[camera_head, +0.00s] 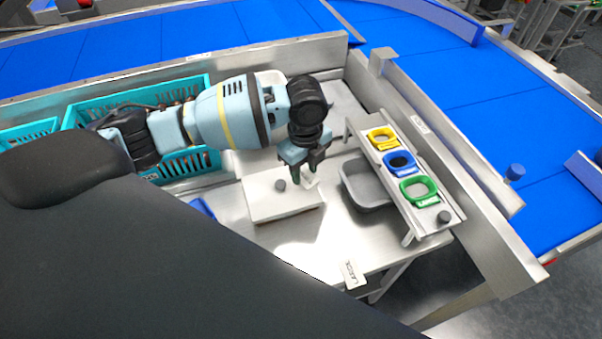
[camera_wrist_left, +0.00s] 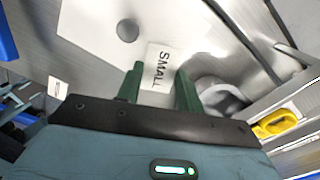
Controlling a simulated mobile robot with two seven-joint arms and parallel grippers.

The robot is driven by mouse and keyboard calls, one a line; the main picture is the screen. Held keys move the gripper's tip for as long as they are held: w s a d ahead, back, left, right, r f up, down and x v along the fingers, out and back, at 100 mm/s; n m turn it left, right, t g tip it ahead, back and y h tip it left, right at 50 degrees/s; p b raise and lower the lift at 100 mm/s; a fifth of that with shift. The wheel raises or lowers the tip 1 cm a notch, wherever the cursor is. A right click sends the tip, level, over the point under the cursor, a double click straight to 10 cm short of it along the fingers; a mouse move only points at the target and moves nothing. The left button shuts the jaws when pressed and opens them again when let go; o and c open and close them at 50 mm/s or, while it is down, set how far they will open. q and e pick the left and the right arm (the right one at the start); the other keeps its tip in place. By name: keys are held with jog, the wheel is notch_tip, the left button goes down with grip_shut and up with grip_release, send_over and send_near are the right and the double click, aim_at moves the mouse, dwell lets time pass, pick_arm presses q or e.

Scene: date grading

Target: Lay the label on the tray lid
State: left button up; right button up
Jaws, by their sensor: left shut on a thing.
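The tray lid (camera_head: 262,206) is a flat white rectangle with a round grey knob, lying on the steel table; it also shows at the top of the left wrist view (camera_wrist_left: 90,22). My left gripper (camera_head: 309,176) points down at the lid's right edge. It is shut on a white label (camera_wrist_left: 158,66) that reads SMALL, which sticks out between the dark green fingers. In the head view the label (camera_head: 312,183) is partly hidden by the fingers. Whether the label touches the lid I cannot tell. My right gripper is not in view.
A grey bin (camera_head: 350,190) stands right of the lid. Beyond it a steel rack (camera_head: 442,203) holds yellow (camera_head: 381,133), blue (camera_head: 400,155) and green (camera_head: 418,178) frames. Another printed label (camera_head: 353,275) lies at the table's front edge. Teal crates (camera_head: 180,95) stand to the left.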

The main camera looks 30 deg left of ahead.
pick_arm(q)
jog(key=shift+w+a, duration=0.1)
jog(key=shift+a, duration=0.05)
jog(key=f, duration=0.1)
jog(key=a+f, duration=0.1)
jog(key=f, duration=0.1)
jog(key=shift+w+f, duration=0.15)
jog(key=shift+f, duration=0.15)
jog(key=shift+f, duration=0.15)
jog(key=o, duration=0.7)
jog(key=shift+c, duration=0.2)
notch_tip(320, 180, up, 12)
jog(key=p, duration=0.1)
jog(key=shift+r, duration=0.2)
